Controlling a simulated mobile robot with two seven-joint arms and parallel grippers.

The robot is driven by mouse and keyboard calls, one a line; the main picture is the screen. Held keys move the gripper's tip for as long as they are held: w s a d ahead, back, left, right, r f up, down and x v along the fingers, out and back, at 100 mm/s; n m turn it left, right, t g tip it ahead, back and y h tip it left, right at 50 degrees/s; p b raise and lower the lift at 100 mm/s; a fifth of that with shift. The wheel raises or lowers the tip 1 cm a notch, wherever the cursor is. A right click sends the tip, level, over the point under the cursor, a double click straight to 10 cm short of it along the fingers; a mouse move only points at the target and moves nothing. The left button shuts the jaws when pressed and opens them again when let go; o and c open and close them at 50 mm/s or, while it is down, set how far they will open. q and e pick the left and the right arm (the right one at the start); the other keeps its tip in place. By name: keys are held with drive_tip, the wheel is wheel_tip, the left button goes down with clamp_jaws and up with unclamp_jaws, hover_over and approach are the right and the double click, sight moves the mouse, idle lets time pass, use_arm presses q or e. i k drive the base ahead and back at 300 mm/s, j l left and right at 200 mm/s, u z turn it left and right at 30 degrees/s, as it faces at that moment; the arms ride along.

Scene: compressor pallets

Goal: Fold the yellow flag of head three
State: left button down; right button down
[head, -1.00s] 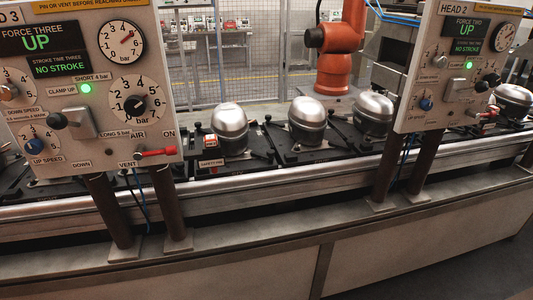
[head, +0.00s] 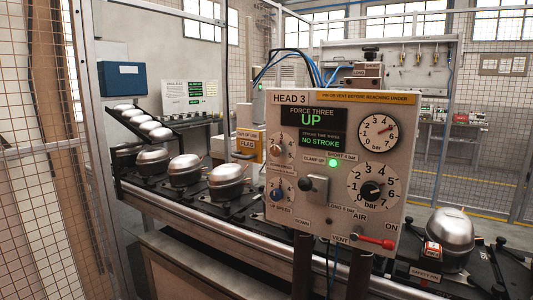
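The yellow flag (head: 261,145) stands just left of the Head 3 panel (head: 386,107), labelled "OUT OF USE" and "FLAG". Its right edge meets the panel's left edge in the picture, so its mounting is hidden. The Head 3 panel reads "FORCE THREE UP" and "NO STROKE", with a green clamp-up lamp (head: 333,162) lit. A red lever (head: 376,242) sits at the panel's lower right, by the AIR, VENT and ON labels. Neither of my grippers is in view.
Silver compressors (head: 186,170) stand on black pallets along the conveyor rail (head: 215,234) at left; another compressor (head: 450,229) is at right. Two dark posts (head: 302,265) carry the panel. Mesh fencing (head: 35,130) stands at left. A blue box (head: 122,76) hangs behind.

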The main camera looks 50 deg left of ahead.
sight(249, 142)
drive_tip(key=u, duration=1.65)
